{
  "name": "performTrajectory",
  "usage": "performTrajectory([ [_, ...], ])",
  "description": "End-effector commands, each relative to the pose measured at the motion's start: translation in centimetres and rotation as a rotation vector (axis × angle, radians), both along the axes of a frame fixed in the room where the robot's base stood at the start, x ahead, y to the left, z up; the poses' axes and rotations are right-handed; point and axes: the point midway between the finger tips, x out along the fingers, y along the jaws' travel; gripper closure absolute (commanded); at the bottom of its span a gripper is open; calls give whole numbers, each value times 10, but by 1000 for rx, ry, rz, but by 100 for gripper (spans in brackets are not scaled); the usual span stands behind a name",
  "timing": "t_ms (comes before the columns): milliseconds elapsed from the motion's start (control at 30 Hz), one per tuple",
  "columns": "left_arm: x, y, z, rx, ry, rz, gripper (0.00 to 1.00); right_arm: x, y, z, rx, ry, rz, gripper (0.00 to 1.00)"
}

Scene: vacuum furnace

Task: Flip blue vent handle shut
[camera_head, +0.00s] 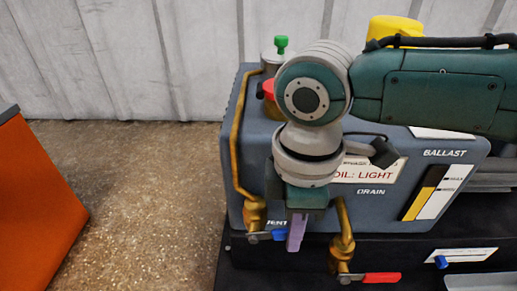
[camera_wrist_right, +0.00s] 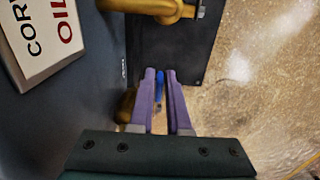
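The blue vent handle (camera_head: 279,235) is a small lever with a blue grip. It lies roughly level at the foot of the brass vent valve (camera_head: 255,214), low on the front of the grey-blue pump. My right gripper (camera_head: 295,245) points down in front of the pump, its purple fingers right beside the handle's blue end. In the right wrist view the two fingers (camera_wrist_right: 161,75) stand apart, and the blue handle (camera_wrist_right: 159,84) shows in the gap between them. I cannot tell whether a finger touches it. My left gripper is out of view.
A red drain handle (camera_head: 381,278) sits on a second brass valve (camera_head: 342,245) to the right. Another blue handle (camera_head: 441,262) is at lower right. The pump (camera_head: 235,150) stands close behind my gripper. An orange block (camera_head: 35,200) is at left, with bare floor between.

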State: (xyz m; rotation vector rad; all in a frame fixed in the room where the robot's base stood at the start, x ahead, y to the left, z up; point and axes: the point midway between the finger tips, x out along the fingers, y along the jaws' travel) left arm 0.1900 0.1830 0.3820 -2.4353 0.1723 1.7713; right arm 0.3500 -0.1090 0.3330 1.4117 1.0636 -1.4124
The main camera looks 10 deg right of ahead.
Motion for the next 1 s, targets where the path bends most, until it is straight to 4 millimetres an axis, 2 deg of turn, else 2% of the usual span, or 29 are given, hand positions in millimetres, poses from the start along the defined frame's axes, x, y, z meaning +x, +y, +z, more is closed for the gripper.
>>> performTrajectory([
  [33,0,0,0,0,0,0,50,0,0,0,0,0,0,91],
  [100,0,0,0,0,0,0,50,0,0,0,0,0,0,99],
  [133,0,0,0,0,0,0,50,0,0,0,0,0,0,100],
  [600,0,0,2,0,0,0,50,-1,-1,0,9,0,-1,100],
  [767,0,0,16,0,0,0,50,-3,-4,-5,114,-23,-6,100],
  [1000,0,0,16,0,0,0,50,-2,-5,-16,260,-73,-2,100],
])
